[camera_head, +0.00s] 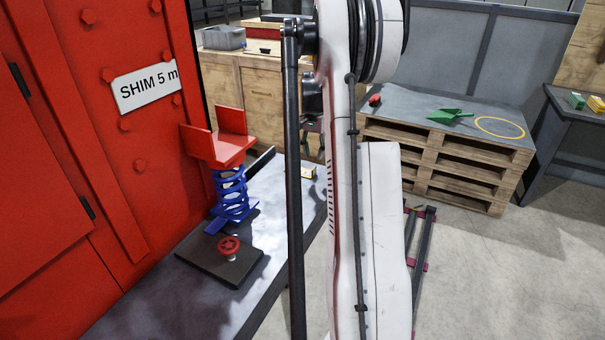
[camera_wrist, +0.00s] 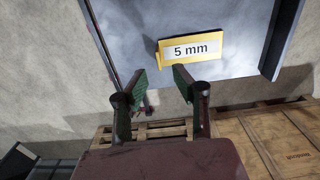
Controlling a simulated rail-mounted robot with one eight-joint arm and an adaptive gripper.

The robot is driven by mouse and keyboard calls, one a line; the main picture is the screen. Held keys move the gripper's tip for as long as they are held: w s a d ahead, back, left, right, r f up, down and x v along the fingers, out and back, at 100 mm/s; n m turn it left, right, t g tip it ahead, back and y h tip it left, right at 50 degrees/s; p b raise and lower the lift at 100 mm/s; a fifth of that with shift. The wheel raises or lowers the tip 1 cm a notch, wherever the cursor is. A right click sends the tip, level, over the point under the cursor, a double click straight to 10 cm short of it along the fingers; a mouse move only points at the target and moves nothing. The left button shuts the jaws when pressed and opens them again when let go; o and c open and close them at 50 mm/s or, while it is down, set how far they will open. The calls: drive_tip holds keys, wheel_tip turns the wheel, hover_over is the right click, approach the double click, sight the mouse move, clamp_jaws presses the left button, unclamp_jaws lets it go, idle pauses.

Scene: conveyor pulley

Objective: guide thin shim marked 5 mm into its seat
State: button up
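The thin shim (camera_wrist: 192,51), yellow with a white face reading "5 mm", lies on a grey table top in the wrist view. A small yellow piece on the table in the head view (camera_head: 309,172) looks like the same shim, partly hidden by my arm. My gripper (camera_wrist: 161,79) is open and empty, its two green-padded fingers apart and short of the shim, which is beyond and right of the fingertips. A red cabinet carries a sign (camera_head: 146,87) reading "SHIM 5 m", its end cut off. I cannot tell where the seat is.
A red bracket (camera_head: 217,147) on a blue spring (camera_head: 231,194) stands by the cabinet. A red knob (camera_head: 229,247) sits on a dark plate in front.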

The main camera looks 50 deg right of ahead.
sight(300, 168)
drive_tip(key=shift+s+d+f+b, duration=0.1)
drive_tip(key=shift+f+b, duration=0.05)
drive_tip(key=shift+f, duration=1.7)
drive_tip(key=shift+d+f+b, duration=0.1)
drive_tip(key=shift+f+b, duration=0.05)
drive_tip(key=shift+f, duration=1.65)
clamp_jaws()
